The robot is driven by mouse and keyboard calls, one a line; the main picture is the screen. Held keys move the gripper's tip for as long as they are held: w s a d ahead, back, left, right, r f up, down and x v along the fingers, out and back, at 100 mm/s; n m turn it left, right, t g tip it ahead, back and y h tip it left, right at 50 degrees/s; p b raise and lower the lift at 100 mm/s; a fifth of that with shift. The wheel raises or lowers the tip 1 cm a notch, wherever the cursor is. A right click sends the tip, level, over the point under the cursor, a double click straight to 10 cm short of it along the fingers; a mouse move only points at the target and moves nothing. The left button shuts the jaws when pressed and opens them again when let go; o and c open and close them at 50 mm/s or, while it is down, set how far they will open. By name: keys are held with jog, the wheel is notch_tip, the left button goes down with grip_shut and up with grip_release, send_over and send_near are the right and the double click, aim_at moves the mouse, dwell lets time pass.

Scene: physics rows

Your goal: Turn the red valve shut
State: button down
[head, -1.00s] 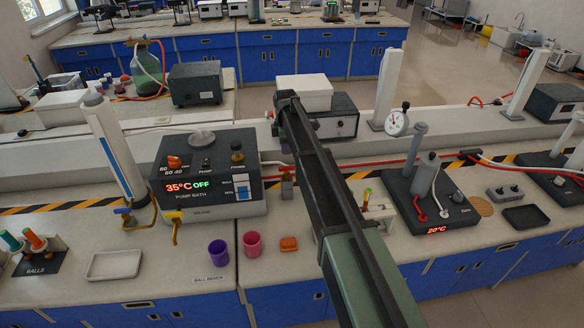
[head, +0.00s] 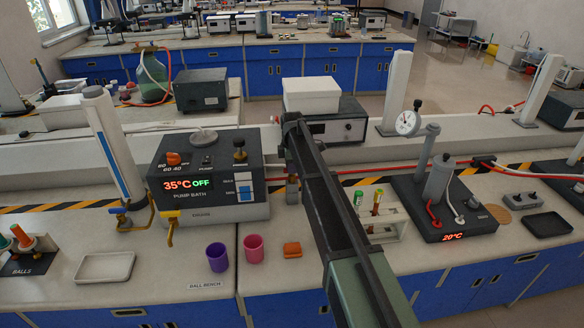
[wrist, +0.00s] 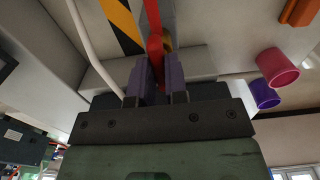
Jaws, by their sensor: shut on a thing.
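The red valve (wrist: 155,48) shows in the wrist view as a red lever between my gripper's two purple-grey fingers. My gripper (wrist: 157,72) is shut on it. In the head view my gripper (head: 287,158) points down at the hose line right of the pump bath.
The pump bath (head: 205,210) stands close on the left, its display reading 35°C OFF. A tube rack (head: 385,228) stands right of my arm. A purple cup (head: 217,257), a pink cup (head: 253,249) and an orange block (head: 292,250) sit in front.

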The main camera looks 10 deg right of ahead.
jog(key=shift+m, duration=0.4)
jog(key=m, duration=0.3)
jog(key=shift+m, duration=0.3)
jog(key=m, duration=0.4)
jog(key=shift+m, duration=0.3)
jog(key=m, duration=0.4)
jog(key=shift+m, duration=2.5)
jog(key=c, duration=1.1)
grip_release()
jog(key=shift+c, duration=0.2)
